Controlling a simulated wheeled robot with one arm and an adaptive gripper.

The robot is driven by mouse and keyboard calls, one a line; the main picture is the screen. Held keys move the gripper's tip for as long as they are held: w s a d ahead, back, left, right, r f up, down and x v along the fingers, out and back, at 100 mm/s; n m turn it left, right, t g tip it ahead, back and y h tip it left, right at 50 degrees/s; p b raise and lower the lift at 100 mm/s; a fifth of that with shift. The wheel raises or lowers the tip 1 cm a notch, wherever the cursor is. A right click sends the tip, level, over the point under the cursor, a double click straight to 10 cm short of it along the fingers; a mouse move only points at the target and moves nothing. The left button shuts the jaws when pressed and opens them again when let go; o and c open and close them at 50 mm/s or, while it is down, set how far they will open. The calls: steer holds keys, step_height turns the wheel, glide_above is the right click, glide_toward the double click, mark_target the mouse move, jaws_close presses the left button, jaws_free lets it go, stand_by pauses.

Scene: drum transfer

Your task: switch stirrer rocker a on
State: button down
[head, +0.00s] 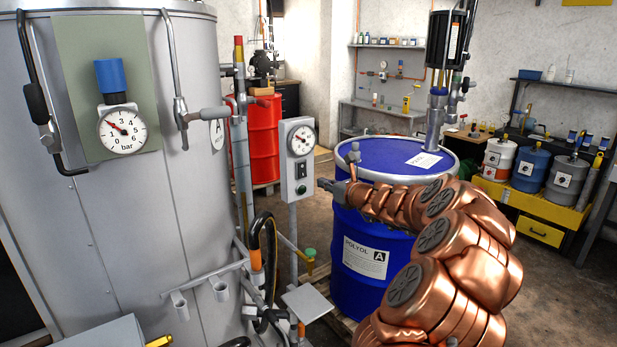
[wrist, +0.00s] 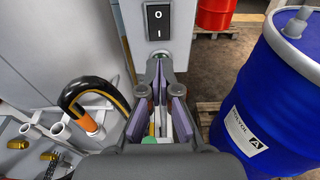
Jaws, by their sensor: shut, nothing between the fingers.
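The stirrer rocker is a black switch marked O above and I below on the grey control box; it shows at the top of the wrist view (wrist: 157,21) and small in the head view (head: 301,170). I cannot tell which side is pressed in. No label A shows beside it. The control box (head: 286,160) also carries a round dial (head: 302,140). My gripper (wrist: 160,70) is shut and empty. In the wrist view its tips are below the rocker, apparently apart from it. In the head view my gripper (head: 324,184) is just right of the box.
A blue drum (head: 376,260) labelled POLYOL A stands close on the right. A large grey tank (head: 150,220) fills the left. A black and orange hose (wrist: 90,92) curves up left of my gripper. A red drum (head: 263,140) stands behind the box.

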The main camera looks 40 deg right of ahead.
mark_target(303, 176)
steer(key=shift+w+d+f+p, duration=0.1)
steer(key=shift+w+f+p, duration=0.2)
steer(key=shift+w, duration=1.05)
steer(key=shift+w+d+f+p, duration=0.1)
steer(key=shift+w+p, duration=0.35)
steer(key=shift+w, duration=0.85)
steer(key=shift+w+d+f+p, duration=0.15)
steer(key=shift+w+p, duration=0.2)
steer(key=shift+w, duration=1)
